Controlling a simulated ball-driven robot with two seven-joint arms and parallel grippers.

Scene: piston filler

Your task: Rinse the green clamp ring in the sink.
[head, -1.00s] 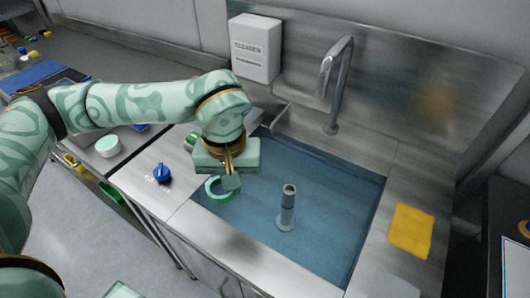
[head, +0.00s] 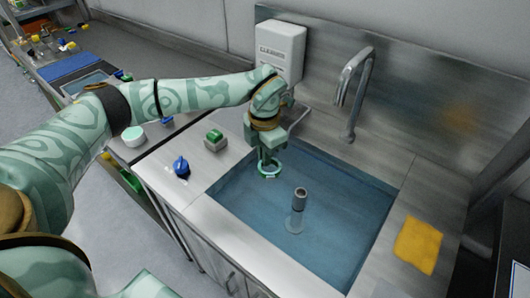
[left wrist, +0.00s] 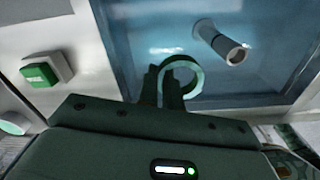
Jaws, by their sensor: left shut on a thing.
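The green clamp ring (head: 270,169) is in my left gripper (head: 265,160), over the back left part of the sink. The ring also shows in the left wrist view (left wrist: 182,76), at the fingertips of the gripper (left wrist: 163,88), which is shut on it. The sink (head: 330,185) is a rectangular basin with blue water or a blue floor. I cannot tell whether the ring touches the water. My right gripper is not in view.
A grey standpipe (head: 299,205) stands upright in the sink. The faucet (head: 352,90) arches at the back, beside the white cleaner dispenser (head: 280,52). A green button (head: 215,138) and a blue knob (head: 181,167) sit on the left rim. A yellow cloth (head: 418,245) lies on the right.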

